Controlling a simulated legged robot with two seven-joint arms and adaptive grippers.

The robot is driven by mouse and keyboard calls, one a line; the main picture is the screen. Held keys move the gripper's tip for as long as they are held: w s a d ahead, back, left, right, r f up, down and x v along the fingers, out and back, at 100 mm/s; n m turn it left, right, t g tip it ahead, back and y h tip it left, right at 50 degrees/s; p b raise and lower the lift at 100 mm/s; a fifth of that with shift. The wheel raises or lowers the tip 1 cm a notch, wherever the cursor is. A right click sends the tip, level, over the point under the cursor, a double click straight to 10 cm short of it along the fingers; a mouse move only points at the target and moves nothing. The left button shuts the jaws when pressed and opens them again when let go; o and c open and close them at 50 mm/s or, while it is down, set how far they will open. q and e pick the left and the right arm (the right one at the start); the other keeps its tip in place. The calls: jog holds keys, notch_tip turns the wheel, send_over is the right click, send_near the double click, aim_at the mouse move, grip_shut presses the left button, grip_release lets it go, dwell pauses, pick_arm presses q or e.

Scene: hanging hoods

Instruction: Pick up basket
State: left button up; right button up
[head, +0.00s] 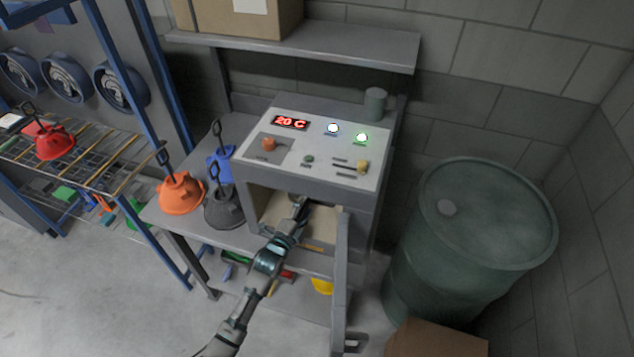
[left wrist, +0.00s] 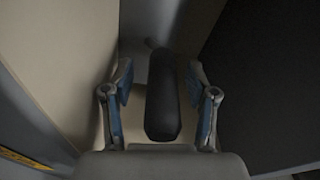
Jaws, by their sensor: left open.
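My left gripper (head: 301,205) reaches into the open front of the grey machine (head: 330,145). In the left wrist view, my left gripper (left wrist: 158,82) is open, with one finger on each side of a dark, rounded handle (left wrist: 162,105). The handle lies between the fingers, with slight gaps visible on both sides. No whole basket is clear; I cannot tell whether this handle belongs to one. In the head view my arm and gripper hide part of the machine's inside. My right gripper is not in view.
The machine's open door (head: 341,270) stands right of my arm. An orange hood (head: 181,193) and a dark hood (head: 223,209) with upright handles sit left of the machine. A green barrel (head: 475,230) and a cardboard box (head: 435,340) stand at right. Floor is free at left.

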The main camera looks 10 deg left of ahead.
pick_arm(q)
jog(key=shift+a, duration=0.1)
jog(key=shift+c, duration=1.3)
grip_shut()
jog(key=shift+r, duration=0.1)
jog(key=shift+s+r, duration=0.1)
